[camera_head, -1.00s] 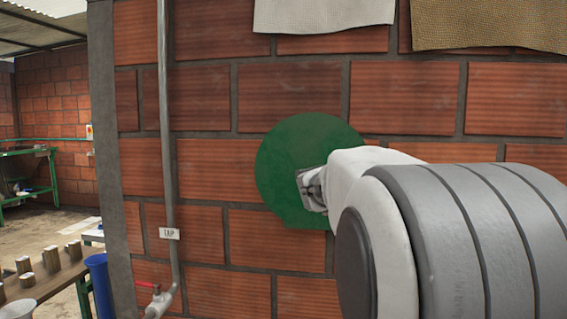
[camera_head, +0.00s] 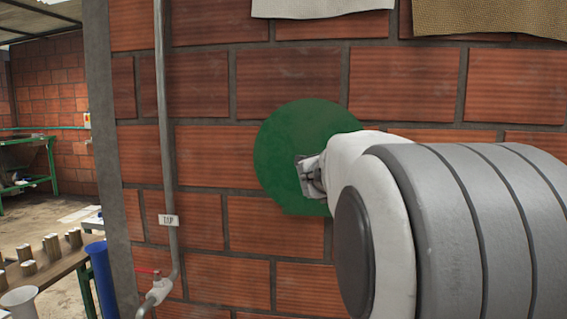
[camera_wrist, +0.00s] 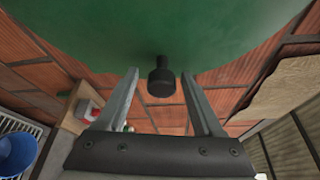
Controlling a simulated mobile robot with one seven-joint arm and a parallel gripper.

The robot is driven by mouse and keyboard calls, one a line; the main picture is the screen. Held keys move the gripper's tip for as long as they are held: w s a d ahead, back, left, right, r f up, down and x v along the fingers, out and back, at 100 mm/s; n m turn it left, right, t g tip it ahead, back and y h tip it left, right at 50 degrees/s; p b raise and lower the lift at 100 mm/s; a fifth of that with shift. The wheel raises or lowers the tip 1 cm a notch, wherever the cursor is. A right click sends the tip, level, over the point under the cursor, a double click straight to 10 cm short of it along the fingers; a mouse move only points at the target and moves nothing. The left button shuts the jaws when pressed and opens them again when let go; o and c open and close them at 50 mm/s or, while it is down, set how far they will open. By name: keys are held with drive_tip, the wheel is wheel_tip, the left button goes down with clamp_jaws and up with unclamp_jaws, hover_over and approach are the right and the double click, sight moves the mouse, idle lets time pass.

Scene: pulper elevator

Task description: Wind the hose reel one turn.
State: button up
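The hose reel is a green round disc (camera_head: 277,150) on the brick wall, and its face fills the top of the wrist view (camera_wrist: 150,30). A short black crank knob (camera_wrist: 161,86) sticks out from the disc. My gripper (camera_wrist: 159,74) is open, with one finger on each side of the knob and a visible gap to each. I cannot tell how deep the knob sits between the fingers. In the head view my gripper (camera_head: 308,176) is in front of the disc's lower right part, and my arm hides the disc's right edge.
Sacks (camera_head: 325,8) hang above. A table (camera_head: 50,278) and a blue cylinder (camera_head: 102,280) stand lower left.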

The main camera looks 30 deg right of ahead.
drive_tip(key=v, duration=1.7)
drive_tip(key=shift+a+p, duration=0.2)
drive_tip(key=shift+p, duration=0.1)
drive_tip(key=shift+s+r, duration=0.1)
drive_tip(key=shift+s, duration=0.05)
